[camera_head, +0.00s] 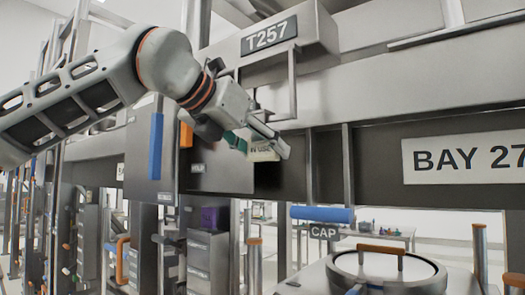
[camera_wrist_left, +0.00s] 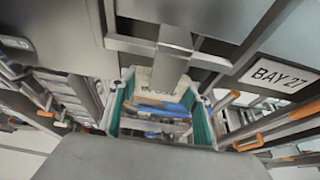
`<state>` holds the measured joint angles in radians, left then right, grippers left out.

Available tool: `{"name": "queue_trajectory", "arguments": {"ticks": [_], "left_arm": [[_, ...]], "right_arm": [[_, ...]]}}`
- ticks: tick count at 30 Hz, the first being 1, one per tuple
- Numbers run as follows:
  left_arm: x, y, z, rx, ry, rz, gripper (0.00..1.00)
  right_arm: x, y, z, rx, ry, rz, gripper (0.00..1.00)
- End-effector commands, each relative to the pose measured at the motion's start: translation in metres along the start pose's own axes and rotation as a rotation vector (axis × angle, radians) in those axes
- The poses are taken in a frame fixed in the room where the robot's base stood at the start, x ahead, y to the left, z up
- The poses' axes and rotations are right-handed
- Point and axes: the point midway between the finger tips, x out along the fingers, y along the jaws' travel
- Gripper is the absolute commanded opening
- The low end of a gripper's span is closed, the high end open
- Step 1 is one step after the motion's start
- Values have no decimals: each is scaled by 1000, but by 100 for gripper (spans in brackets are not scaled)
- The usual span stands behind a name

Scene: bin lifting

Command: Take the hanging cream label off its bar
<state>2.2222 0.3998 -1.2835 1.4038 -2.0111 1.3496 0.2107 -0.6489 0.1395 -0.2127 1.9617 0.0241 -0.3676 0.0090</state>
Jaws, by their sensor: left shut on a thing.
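The cream label (camera_head: 262,153), with dark lettering that seems to read "IN USE", is upright in front of the dark panel below the T257 sign. My left gripper (camera_head: 260,144) reaches it from the upper left, one finger at each side, and is shut on it. In the left wrist view the label (camera_wrist_left: 158,79) shows between the two teal finger pads. A grey metal bar (camera_wrist_left: 171,62) crosses in front of its upper part there. I cannot tell whether the label still hangs on the bar. My right gripper is in neither view.
The T257 sign (camera_head: 269,37) is on a housing above my gripper, with a thin metal bracket (camera_head: 292,85) below it. A BAY 27 plate (camera_head: 465,160) is at right. A blue handle (camera_head: 322,214) and a round lid (camera_head: 388,268) are lower down. An orange block (camera_head: 186,135) is beside the wrist.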

Motion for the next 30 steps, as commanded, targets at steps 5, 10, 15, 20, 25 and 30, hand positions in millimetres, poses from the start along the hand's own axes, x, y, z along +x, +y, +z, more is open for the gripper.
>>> {"name": "queue_trajectory", "arguments": {"ticks": [5,10,15,20,25,30], "left_arm": [[-15,0,4,0,-3,0,30],[-46,1,-10,-1,-5,1,30],[-85,1,-26,-1,-5,1,30],[-122,1,-41,-1,-4,1,30],[-151,0,-52,0,-4,1,30],[-166,0,-58,-1,-2,0,30]], "right_arm": [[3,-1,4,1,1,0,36],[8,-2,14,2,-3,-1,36],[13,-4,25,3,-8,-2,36],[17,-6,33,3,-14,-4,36],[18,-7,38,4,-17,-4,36],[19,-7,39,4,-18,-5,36]]}}
